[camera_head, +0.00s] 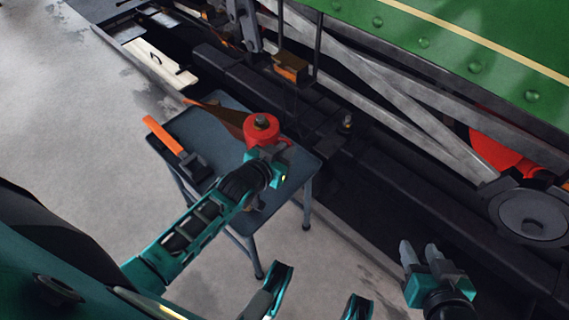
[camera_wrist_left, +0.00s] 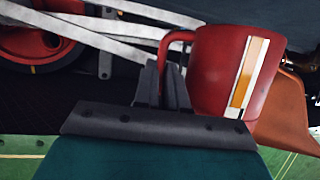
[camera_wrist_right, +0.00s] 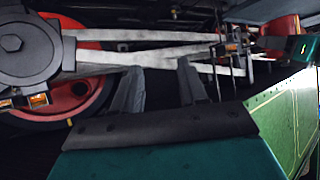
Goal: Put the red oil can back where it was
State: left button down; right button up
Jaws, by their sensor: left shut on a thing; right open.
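The red oil can (camera_head: 261,130) is over the far right part of a small blue-grey table (camera_head: 294,164) in the head view. In the left wrist view the can (camera_wrist_left: 215,75) has a side handle and a white-and-orange label. My left gripper (camera_head: 266,153) is shut on its handle, and its fingers (camera_wrist_left: 162,82) sit by the handle in the left wrist view. I cannot tell whether the can's base touches the table. My right gripper (camera_head: 420,254) is open and empty, right of the table; its spread fingers (camera_wrist_right: 160,82) face the engine's rods.
An orange-handled tool (camera_head: 168,136) lies at the table's left edge. A brown-orange piece (camera_head: 222,116) lies behind the can. Concrete floor (camera_head: 90,130) is clear at left.

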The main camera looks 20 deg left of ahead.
pick_arm(q)
notch_tip(320, 180, down, 4)
jog(key=shift+r+b, duration=0.25)
jog(key=shift+b, duration=0.65)
jog(key=shift+w+f, duration=0.1)
jog(key=shift+f, duration=0.2)
jog(key=shift+r, duration=0.1)
pick_arm(e)
jog(key=shift+w+a+f, duration=0.15)
jog(key=shift+a+f, duration=0.25)
jog(key=shift+f, duration=0.1)
pick_arm(q)
jog(key=c, duration=1.6)
grip_release()
jog(key=shift+f, duration=0.3)
jog(key=o, duration=0.4)
jog(key=shift+r, duration=0.15)
